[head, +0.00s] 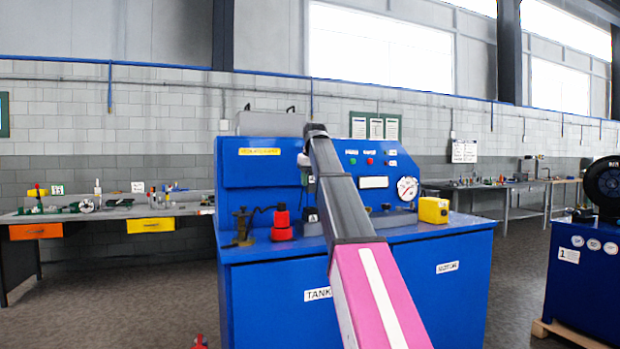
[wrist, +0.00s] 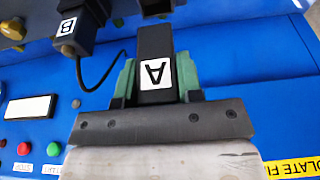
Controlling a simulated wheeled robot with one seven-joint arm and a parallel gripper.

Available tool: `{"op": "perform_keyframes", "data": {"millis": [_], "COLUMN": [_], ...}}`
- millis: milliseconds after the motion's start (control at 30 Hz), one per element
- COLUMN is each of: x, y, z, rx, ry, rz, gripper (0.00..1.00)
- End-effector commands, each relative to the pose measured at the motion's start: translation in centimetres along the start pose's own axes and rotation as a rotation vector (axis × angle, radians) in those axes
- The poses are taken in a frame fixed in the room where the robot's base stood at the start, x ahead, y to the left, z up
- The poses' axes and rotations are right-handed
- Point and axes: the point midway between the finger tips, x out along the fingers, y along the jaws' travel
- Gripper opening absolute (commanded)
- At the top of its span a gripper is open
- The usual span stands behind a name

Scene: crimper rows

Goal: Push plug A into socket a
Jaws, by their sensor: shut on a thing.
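Plug A (wrist: 155,45) is a black block with a white label reading A. In the wrist view it sits between the green fingers of my gripper (wrist: 156,75), which is shut on it. The label appears upside down. I cannot make out socket a in either view; plug A and the gripper cover part of the area ahead. In the head view my arm hides most of the gripper and plug in front of the blue machine (head: 262,172).
A black block labelled B (wrist: 72,32), with a black cable, stands left of plug A in the wrist view. On the machine's ledge are a red fitting (head: 282,226), a brass-coloured fitting (head: 242,226) and a yellow box (head: 433,210). A gauge (head: 407,188) is on its panel.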

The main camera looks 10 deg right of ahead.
Motion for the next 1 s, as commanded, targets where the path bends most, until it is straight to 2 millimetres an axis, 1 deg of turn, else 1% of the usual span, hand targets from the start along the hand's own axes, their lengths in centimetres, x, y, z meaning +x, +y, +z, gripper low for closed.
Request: {"op": "perform_keyframes", "data": {"millis": [300,433,600,1000], "x": [2.7,3.5,3.9,4.0], "y": [0.0,0.0,0.0,0.0], "z": [0.8,1.0,1.1,1.1], "rx": [0.0,0.0,0.0,0.0], "ry": [-0.001,0.0,0.001,0.0], "rz": [0.0,0.0,0.0,0.0], "gripper": [0.05,0.05,0.05,0.05]}}
